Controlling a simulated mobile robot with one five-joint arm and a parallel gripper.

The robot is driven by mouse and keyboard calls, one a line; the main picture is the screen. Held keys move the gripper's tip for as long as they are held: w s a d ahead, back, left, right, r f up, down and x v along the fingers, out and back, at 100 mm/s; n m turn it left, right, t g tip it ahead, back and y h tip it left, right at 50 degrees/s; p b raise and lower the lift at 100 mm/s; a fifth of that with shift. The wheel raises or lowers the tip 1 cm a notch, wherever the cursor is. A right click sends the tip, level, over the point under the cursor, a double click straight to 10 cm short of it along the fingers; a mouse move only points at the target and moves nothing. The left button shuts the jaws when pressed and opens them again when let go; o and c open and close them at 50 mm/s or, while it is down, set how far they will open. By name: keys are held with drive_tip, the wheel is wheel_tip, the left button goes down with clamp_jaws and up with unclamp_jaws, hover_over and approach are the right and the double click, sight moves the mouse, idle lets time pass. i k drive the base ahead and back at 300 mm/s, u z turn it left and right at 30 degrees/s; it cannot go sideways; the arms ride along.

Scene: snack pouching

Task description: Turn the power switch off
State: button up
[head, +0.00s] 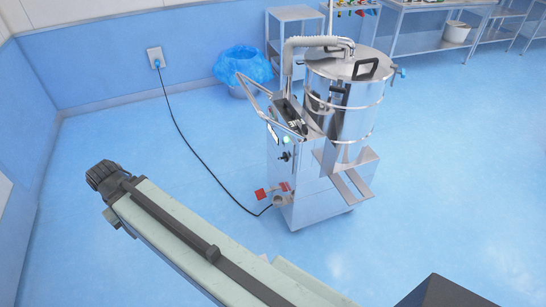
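A steel machine (325,205) on a wheeled base stands right of centre in the head view. Its left side panel carries a small black switch-like knob (285,156), with a green light (286,140) just above it. The green light looks lit. I cannot tell the knob's exact position at this size. My pale arm runs from the bottom centre up to the left and ends in a dark ribbed part, well left of the machine. I see no gripper fingers, and nothing of mine touches the machine.
A black cable (193,145) runs from a wall outlet (155,57) across the floor to the machine's lower left, near red tags (261,193). A blue-lined bin (242,65) and steel shelving (430,25) stand behind. The floor left of the machine is otherwise clear.

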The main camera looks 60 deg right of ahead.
sight(285, 158)
drive_tip(key=i, duration=0.85)
drive_tip(key=z, duration=0.05)
